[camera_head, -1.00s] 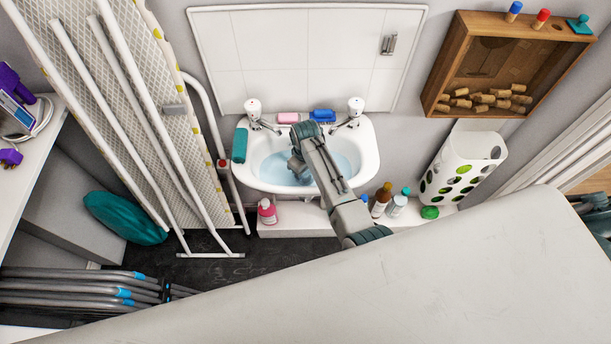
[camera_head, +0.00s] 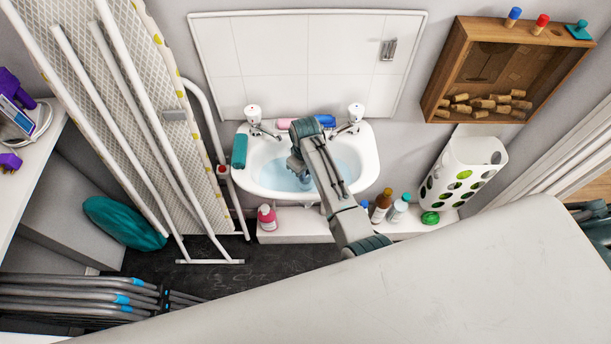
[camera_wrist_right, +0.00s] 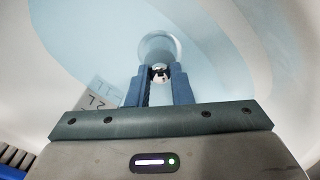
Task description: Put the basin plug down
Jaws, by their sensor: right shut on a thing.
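The white basin (camera_head: 365,160) hangs on the wall below the tiled splashback and holds pale blue water. My right arm reaches down over its front rim, with the right gripper (camera_head: 299,172) low inside the bowl. In the right wrist view, the right gripper (camera_wrist_right: 158,78) is shut on the basin plug (camera_wrist_right: 159,70). The plug shows as a small shiny metal knob between the blue fingertips, with a round pale rim just beyond it. I cannot tell whether that rim is the plug or the drain. The plug cannot be made out in the head view. My left gripper is out of view.
Two taps (camera_head: 254,114) stand at the basin's back, with a pink soap bar (camera_head: 285,124) between them. A teal item (camera_head: 239,151) lies on the left rim. Bottles (camera_head: 381,205) and a pink bottle (camera_head: 267,217) stand on the ledge below. An ironing board (camera_head: 150,110) leans at left.

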